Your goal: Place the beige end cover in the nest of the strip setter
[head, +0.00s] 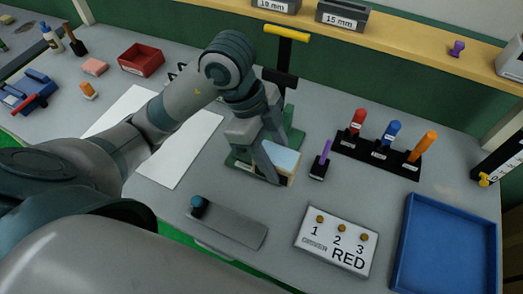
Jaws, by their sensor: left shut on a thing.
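The strip setter appears to be the press with a yellow T-handle (287,33), a dark column and a green base (238,160), at the centre of the table. My left gripper (270,178) is low over the front of this base, fingers pointing down. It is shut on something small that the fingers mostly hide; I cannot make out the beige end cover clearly. A block with a pale blue top (286,158) and beige side is right beside the fingers. The nest is hidden behind the gripper. My right gripper is not in view.
A small dark stand with a purple stick (321,160) is close right of the gripper. A black rack (378,155) holds red, blue and orange tools. In front are a grey plate (232,228), a RED sign (336,243) and a blue tray (446,245). White paper lies left.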

